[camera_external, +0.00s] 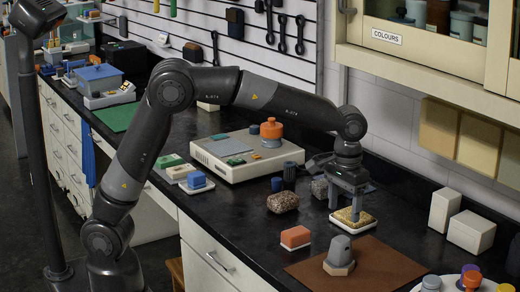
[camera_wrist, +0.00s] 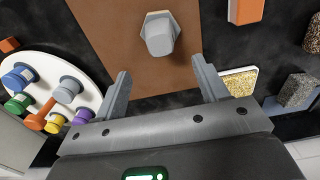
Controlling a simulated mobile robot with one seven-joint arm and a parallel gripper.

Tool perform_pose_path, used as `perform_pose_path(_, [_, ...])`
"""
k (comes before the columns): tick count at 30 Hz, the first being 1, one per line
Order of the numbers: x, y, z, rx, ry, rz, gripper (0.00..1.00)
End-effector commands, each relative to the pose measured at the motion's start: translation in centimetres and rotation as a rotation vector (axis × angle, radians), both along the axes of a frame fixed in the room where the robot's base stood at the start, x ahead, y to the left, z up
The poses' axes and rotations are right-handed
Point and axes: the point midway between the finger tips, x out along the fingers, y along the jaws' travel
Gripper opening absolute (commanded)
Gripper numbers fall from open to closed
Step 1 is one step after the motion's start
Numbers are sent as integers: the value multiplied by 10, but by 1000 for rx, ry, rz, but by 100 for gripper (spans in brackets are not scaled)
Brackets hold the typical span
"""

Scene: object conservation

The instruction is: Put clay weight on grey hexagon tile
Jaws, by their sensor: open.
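The grey hexagon tile (camera_external: 338,268) lies on a brown mat, with a grey tapered block (camera_external: 340,248) standing on it. The wrist view shows this block (camera_wrist: 159,38) from above, covering most of the tile (camera_wrist: 148,17). An orange-brown, clay-coloured knobbed weight (camera_external: 271,132) stands on the pale flat-topped device. My gripper (camera_external: 346,210) is open and empty, pointing down near the gold-topped tile, behind the hexagon tile. Its fingers (camera_wrist: 160,85) are apart.
The gold-topped tile (camera_external: 353,222) is close to my fingers. The white round plate (camera_wrist: 88,66) holds several coloured knobs. White boxes (camera_external: 471,232) stand at right. The brown mat (camera_external: 395,264) has bare room.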

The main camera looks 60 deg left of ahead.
Motion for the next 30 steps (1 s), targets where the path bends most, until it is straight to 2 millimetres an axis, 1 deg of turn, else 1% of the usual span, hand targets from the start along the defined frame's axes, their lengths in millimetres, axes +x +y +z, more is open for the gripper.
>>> perform_pose_path(1, [0, 0, 7, -1, -1, 0, 67])
perform_pose_path(5, [0, 2, 17, -2, -1, 1, 67])
perform_pose_path(8, [-2, 14, 26, -12, -10, 6, 67])
perform_pose_path(11, [-9, 41, 40, -33, -30, 12, 67])
perform_pose_path(14, [-23, 77, 57, -61, -62, 16, 67])
perform_pose_path(15, [-29, 92, 63, -70, -78, 17, 67])
perform_pose_path(17, [-40, 114, 71, -82, -101, 18, 67])
perform_pose_path(21, [-71, 160, 85, -103, -161, 17, 67])
perform_pose_path(24, [-95, 189, 91, -111, -207, 17, 67])
perform_pose_path(26, [-111, 205, 92, -112, -235, 16, 67])
perform_pose_path(30, [-149, 238, 91, -104, -303, 13, 67])
